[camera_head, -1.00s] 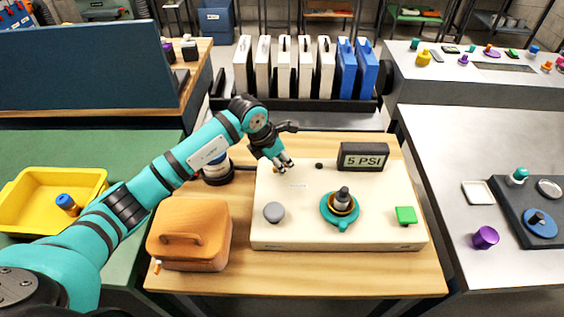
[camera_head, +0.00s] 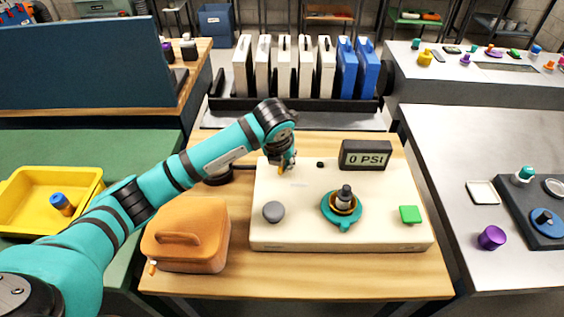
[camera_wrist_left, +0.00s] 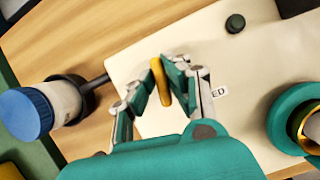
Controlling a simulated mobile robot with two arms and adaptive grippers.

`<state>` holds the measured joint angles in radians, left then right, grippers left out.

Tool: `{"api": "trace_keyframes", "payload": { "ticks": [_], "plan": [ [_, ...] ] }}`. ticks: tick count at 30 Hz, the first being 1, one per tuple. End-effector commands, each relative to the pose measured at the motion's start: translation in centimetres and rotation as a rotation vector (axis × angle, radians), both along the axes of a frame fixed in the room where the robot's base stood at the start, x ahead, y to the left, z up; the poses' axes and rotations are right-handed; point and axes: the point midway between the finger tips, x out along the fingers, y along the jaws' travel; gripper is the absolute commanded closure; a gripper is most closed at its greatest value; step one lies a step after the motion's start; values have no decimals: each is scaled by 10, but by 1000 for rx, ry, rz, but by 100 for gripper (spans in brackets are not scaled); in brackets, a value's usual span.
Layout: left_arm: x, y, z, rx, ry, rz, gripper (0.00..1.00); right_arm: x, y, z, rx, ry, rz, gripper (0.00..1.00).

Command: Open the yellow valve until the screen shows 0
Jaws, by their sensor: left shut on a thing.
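The yellow valve handle (camera_wrist_left: 161,82) shows in the left wrist view as a narrow yellow bar between my left gripper's fingers. My left gripper (camera_wrist_left: 158,88) is shut on it. In the head view, my left gripper (camera_head: 284,166) is at the back left of the cream panel (camera_head: 300,228), and only a bit of yellow shows beside it. The screen (camera_head: 365,155), a dark box at the panel's back right, reads 0 PSI. A label beside the valve is partly hidden in the wrist view. My right gripper is not in view.
The panel also holds a grey knob (camera_head: 273,212), a teal ring fitting (camera_head: 342,222) and a green button (camera_head: 410,215). An orange bag (camera_head: 190,250) stands left of it. A blue-capped canister (camera_wrist_left: 45,110) is beside the panel's left edge.

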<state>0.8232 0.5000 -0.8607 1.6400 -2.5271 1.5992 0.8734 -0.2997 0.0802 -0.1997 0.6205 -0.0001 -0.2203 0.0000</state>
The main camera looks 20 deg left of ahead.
Motion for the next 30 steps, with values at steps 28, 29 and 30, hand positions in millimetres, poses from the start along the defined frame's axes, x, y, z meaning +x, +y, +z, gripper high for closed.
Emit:
{"api": "trace_keyframes", "payload": {
  "ticks": [28,29,30],
  "plan": [
    [0,0,1,0,0,100,66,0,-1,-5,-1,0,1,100],
    [0,0,1,0,0,100,64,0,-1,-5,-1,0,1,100],
    [0,0,1,0,0,100,64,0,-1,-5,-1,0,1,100]
  ]
}}
